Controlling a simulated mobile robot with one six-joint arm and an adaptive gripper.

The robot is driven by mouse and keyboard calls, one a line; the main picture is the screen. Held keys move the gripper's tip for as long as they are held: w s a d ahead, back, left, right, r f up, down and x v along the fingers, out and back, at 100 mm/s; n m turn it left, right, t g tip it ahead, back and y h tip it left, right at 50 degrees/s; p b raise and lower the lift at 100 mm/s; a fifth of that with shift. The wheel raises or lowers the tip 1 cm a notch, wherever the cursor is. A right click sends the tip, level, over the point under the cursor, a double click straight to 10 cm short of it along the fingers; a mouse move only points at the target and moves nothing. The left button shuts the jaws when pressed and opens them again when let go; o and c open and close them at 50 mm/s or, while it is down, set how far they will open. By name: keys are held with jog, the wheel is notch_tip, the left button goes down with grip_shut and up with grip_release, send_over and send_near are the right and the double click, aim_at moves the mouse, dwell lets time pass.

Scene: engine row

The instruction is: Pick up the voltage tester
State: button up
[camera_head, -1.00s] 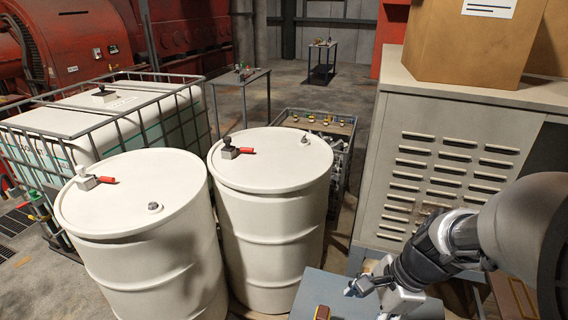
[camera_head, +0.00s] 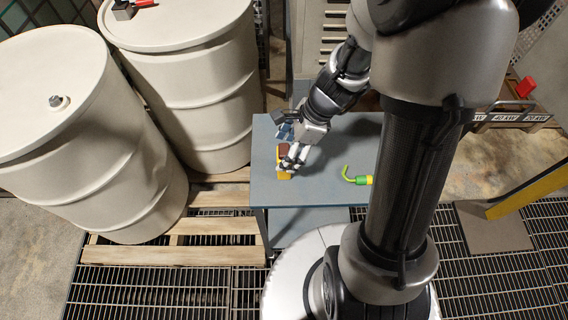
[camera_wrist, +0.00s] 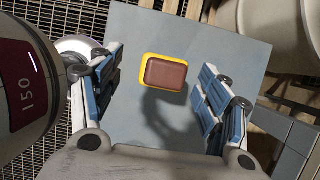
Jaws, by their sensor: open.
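A small yellow block with a brown top (camera_head: 284,150), which I take to be the voltage tester, lies on a blue-grey table (camera_head: 320,191). My gripper (camera_head: 289,147) is just above it and partly covers it in the head view. In the wrist view the tester (camera_wrist: 165,72) lies between the two open fingers of my gripper (camera_wrist: 161,91), with table surface showing on both sides of it. The fingers are not seen touching it. How far the fingertips are above the table is hard to tell.
A green and yellow hooked tool (camera_head: 357,179) lies to the right on the same table. Two white drums (camera_head: 95,130) stand on a wooden pallet (camera_head: 170,257) to the left. A grey louvred cabinet (camera_head: 333,22) stands behind.

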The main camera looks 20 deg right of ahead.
aim_at(278, 157)
jog(key=b+x, duration=0.1)
jog(key=x, duration=0.1)
jog(key=b+x, duration=0.2)
jog(key=x, duration=0.1)
jog(key=shift+w+a+f, duration=0.15)
jog(key=shift+w+f, duration=0.1)
jog(key=shift+w, duration=0.15)
jog(key=shift+r, duration=0.1)
jog(key=c, duration=1.3)
jog(key=shift+r, duration=0.1)
notch_tip(278, 157, up, 20)
jog(key=p, duration=0.9)
